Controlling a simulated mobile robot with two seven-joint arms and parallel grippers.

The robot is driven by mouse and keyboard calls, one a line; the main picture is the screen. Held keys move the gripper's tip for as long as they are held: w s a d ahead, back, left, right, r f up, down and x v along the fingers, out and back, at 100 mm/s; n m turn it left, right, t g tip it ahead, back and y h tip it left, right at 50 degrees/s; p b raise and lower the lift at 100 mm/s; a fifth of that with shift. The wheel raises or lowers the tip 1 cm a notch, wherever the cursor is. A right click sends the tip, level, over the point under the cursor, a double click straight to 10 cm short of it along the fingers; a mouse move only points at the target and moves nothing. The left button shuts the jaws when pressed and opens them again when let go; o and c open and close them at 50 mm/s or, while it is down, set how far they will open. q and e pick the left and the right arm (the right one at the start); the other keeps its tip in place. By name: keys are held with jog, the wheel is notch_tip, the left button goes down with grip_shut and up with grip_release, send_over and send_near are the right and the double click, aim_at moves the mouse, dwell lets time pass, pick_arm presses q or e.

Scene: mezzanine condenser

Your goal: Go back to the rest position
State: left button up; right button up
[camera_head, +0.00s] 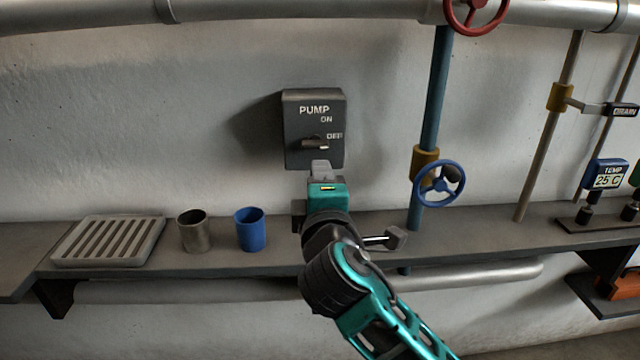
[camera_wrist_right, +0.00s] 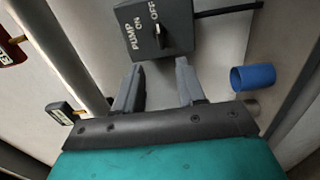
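My right gripper (camera_head: 320,168) is just below the lower edge of the dark grey pump switch box (camera_head: 298,125) on the wall. In the right wrist view its two fingers (camera_wrist_right: 158,72) are apart with nothing between them. The switch box (camera_wrist_right: 140,20) is beyond the fingertips there. The switch's knob (camera_head: 314,144) lies level, with its tip on the side of the OFF mark, and it also shows in the right wrist view (camera_wrist_right: 161,38). I cannot tell whether a fingertip touches the box. My left gripper is not in view.
The shelf (camera_head: 285,250) below holds a slatted tray (camera_head: 108,240), a grey-brown cup (camera_head: 192,232) and a blue cup (camera_head: 250,230). A blue pipe (camera_head: 436,95) with a blue handwheel (camera_head: 440,184) stands right of my arm. A red handwheel (camera_head: 474,12) is above.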

jog(key=shift+f, duration=0.1)
notch_tip(320, 180, down, 13)
jog(key=s+d+m+g+y, duration=0.1)
jog(key=s+d+m+g, duration=0.2)
jog(key=s+d+f+m+g, duration=0.2)
jog(key=s+d+f+m, duration=0.4)
jog(key=s+f, duration=0.4)
jog(key=s+d+f+m+g, duration=0.2)
jog(key=s+d+f+m, duration=0.3)
jog(key=s+f, duration=0.5)
jog(key=shift+d+f+m+y, duration=0.35)
jog(key=shift+f+m, duration=0.2)
jog(key=shift+m, duration=0.15)
